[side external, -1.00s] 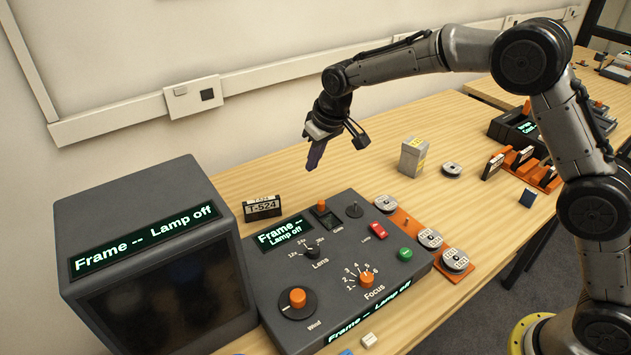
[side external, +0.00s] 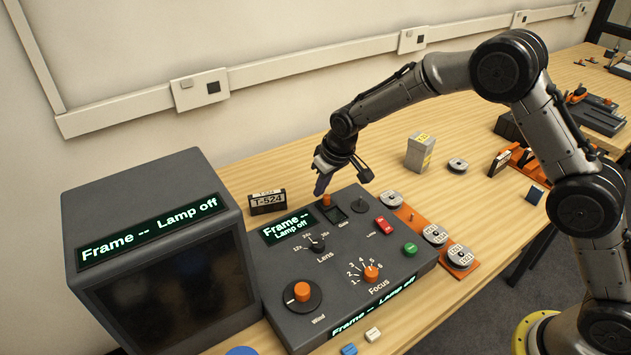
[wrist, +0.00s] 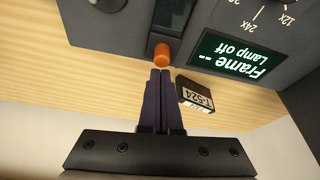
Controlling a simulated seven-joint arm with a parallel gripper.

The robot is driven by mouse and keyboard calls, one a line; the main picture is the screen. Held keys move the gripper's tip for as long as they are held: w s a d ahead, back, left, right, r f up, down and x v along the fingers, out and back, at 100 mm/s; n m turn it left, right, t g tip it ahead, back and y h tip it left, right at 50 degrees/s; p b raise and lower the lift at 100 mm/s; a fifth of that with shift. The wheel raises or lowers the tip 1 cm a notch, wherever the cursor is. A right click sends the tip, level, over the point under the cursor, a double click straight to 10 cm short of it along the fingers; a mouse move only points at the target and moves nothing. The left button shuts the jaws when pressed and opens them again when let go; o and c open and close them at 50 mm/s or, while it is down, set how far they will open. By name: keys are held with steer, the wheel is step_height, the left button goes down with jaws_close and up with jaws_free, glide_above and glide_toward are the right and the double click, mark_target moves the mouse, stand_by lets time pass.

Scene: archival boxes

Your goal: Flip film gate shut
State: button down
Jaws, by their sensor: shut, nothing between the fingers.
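The film gate (side external: 336,214) is a small dark rectangular recess on the grey console, marked with a small label. An orange knob (side external: 326,200) stands at its far edge. In the wrist view the gate (wrist: 172,16) shows as a dark panel with the orange knob (wrist: 161,56) at its near end. How far the flap is tilted I cannot tell. My gripper (side external: 320,191) is shut and empty, its dark fingers pointing down just beside the knob on the far side. In the wrist view the fingertips (wrist: 160,72) are right by the knob; contact is unclear.
A black T-524 cassette (side external: 267,202) stands behind the console, close to my fingers. The monitor (side external: 160,250) is at left. A red lamp switch (side external: 385,226), a green button (side external: 410,249) and film reels (side external: 392,199) lie to the right.

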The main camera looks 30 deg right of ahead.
mark_target(326, 206)
steer(key=shift+s, duration=0.2)
steer(key=shift+s, duration=2.3)
steer(key=shift+w, duration=0.45)
steer(key=w, duration=0.3)
steer(key=shift+w+a, duration=0.1)
steer(key=shift+a, duration=0.2)
steer(key=v, duration=1)
steer(key=shift+r, duration=0.1)
